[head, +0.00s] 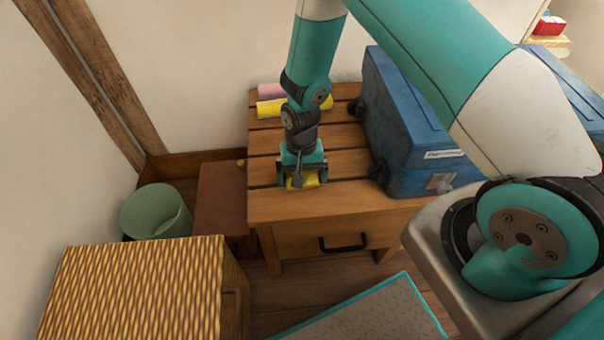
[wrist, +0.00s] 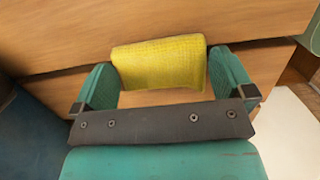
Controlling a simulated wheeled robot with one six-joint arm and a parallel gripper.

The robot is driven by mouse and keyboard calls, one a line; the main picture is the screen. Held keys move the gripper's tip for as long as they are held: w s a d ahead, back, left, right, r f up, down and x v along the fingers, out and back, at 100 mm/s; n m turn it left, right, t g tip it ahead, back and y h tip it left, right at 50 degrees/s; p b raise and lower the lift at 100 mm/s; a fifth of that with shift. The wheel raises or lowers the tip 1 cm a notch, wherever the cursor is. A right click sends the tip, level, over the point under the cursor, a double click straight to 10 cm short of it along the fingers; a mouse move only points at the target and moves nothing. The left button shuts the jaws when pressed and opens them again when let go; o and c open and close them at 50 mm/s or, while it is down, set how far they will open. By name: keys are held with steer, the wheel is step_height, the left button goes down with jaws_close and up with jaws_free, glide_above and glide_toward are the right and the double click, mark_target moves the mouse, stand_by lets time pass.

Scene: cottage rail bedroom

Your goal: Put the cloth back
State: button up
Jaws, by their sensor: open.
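A small yellow cloth (wrist: 160,64) lies on the slatted wooden table, between the fingers of my gripper (wrist: 165,88) in the wrist view. In the head view the yellow cloth (head: 304,181) shows just under my gripper (head: 303,180), near the table's front edge. The fingers are open, one on each side of the cloth; I cannot tell whether they touch it. A yellow roll (head: 270,109) and a pink roll (head: 271,91) lie at the back left of the wooden table (head: 345,202), partly hidden by my arm.
A blue case (head: 410,130) stands on the table's right side. A green bin (head: 150,212) and a brown box (head: 220,200) stand left of the table. A woven basket (head: 135,290) is at the front left. The table's front left corner is clear.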

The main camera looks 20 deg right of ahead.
step_height(320, 180, up, 21)
steer(key=a+n+y+p, duration=0.1)
steer(key=a+n+p, duration=0.1)
steer(key=s+a+r+n+t+y, duration=0.1)
steer(key=s+r+n, duration=0.7)
steer(key=s+r, duration=0.9)
steer(key=shift+s+a+r+n+t+y, duration=0.3)
steer(key=shift+s+a+r+n+y, duration=0.1)
steer(key=shift+s+a+y, duration=0.45)
steer(key=shift+w, duration=0.1)
